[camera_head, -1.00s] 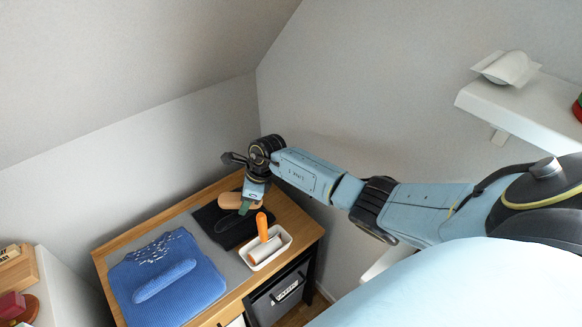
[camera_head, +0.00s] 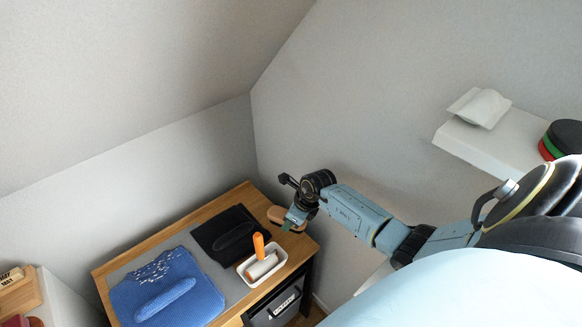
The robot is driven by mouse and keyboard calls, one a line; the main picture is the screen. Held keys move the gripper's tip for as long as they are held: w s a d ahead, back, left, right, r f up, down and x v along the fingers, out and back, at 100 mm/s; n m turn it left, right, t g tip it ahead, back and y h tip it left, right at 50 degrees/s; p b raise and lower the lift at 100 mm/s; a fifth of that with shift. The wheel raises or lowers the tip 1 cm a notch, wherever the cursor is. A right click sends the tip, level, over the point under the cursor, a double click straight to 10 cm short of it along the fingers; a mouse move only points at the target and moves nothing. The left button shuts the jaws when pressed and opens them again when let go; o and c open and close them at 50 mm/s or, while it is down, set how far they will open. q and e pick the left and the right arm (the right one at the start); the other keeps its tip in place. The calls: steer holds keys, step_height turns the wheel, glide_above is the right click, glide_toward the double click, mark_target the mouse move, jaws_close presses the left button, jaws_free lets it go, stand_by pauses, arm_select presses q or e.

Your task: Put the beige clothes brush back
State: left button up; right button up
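The beige clothes brush (camera_head: 277,215) is at the right end of the wooden desk (camera_head: 243,193). My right gripper (camera_head: 291,223) is at the brush, which shows on both sides of the fingers, so it appears shut on it. The wrist partly hides the brush, and I cannot tell whether the brush touches the desk. A white tray (camera_head: 246,279) holding an orange-handled lint roller (camera_head: 260,258) stands just left of and in front of the gripper. My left gripper is not in view.
A folded black garment (camera_head: 222,232) and a blue knitted garment (camera_head: 180,299) lie on a grey mat (camera_head: 120,274). A dark bin (camera_head: 272,308) is under the desk. A white shelf (camera_head: 468,143) juts from the wall at right. The desk's back right corner is clear.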

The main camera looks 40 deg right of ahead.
steer(key=shift+f+b, duration=0.35)
steer(key=shift+f, duration=1.35)
steer(key=shift+f, duration=0.1)
steer(key=shift+f+b, duration=0.3)
steer(key=shift+b, duration=0.05)
steer(key=o, duration=1)
steer(key=shift+c, duration=0.2)
steer(key=shift+a+r, duration=0.1)
steer(key=shift+r+p, duration=0.55)
steer(key=p+v, duration=0.1)
steer(key=v, duration=0.5)
steer(key=shift+s+p, duration=0.1)
steer(key=shift+p, duration=0.2)
steer(key=shift+s+r, duration=0.2)
steer(key=shift+r, duration=0.25)
